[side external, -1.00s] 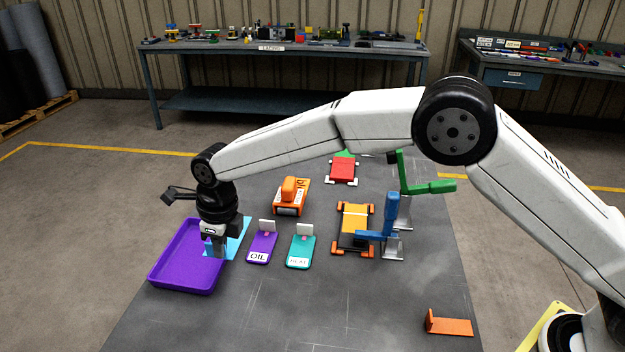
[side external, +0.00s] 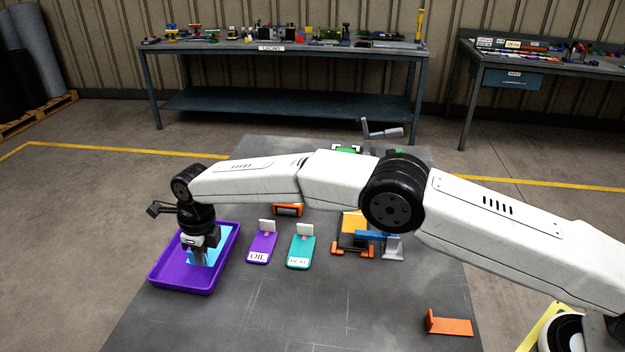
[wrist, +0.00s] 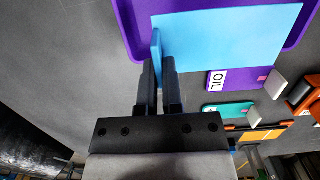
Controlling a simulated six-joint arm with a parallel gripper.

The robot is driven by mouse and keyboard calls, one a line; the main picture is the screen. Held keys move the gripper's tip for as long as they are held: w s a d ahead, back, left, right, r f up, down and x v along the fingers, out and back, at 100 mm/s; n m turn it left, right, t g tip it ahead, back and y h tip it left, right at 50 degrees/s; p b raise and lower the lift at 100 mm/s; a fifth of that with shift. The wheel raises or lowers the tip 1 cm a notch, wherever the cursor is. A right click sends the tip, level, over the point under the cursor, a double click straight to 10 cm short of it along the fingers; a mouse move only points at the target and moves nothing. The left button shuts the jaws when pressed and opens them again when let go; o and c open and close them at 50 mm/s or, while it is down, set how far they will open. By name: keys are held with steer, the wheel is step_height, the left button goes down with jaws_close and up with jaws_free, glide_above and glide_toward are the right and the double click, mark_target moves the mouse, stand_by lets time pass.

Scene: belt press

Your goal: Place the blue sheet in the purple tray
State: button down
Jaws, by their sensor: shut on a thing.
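The blue sheet (wrist: 225,38) is a flat light-blue rectangle with a small upright tab at one edge. My gripper (wrist: 160,75) is shut on that tab in the wrist view. In the side view my gripper (side external: 198,258) is over the purple tray (side external: 170,282), and the sheet (side external: 217,247) shows just right of the fingers, within the tray's outline. The tray (wrist: 128,28) lies behind the sheet in the wrist view. I cannot tell whether the sheet touches the tray floor.
Right of the tray lie a purple OIL plate (side external: 262,247) and a teal plate (side external: 301,249), each with a white tab. Further right are an orange-and-yellow press (side external: 352,225) with a blue handle (side external: 372,236). An orange bracket (side external: 448,324) lies at the front right. The front middle is clear.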

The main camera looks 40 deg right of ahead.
mark_target(205, 278)
steer(key=shift+w+a+f, duration=0.2)
steer(key=shift+w+f, duration=0.25)
steer(key=shift+f, duration=0.1)
steer(key=shift+f, duration=0.2)
steer(key=shift+w+a+f, duration=0.1)
steer(key=shift+f, duration=1.45)
steer(key=shift+f, duration=0.15)
steer(key=c, duration=0.8)
jaws_free()
steer(key=shift+r, duration=0.25)
steer(key=shift+s+d+r, duration=0.15)
steer(key=shift+d+r, duration=0.05)
steer(key=shift+r, duration=1.75)
steer(key=shift+s+d+r, duration=0.15)
steer(key=shift+s+r, duration=0.05)
steer(key=shift+r, duration=1.75)
steer(key=shift+s+d+r, duration=0.15)
steer(key=shift+d+r, duration=0.05)
steer(key=shift+r, duration=1.75)
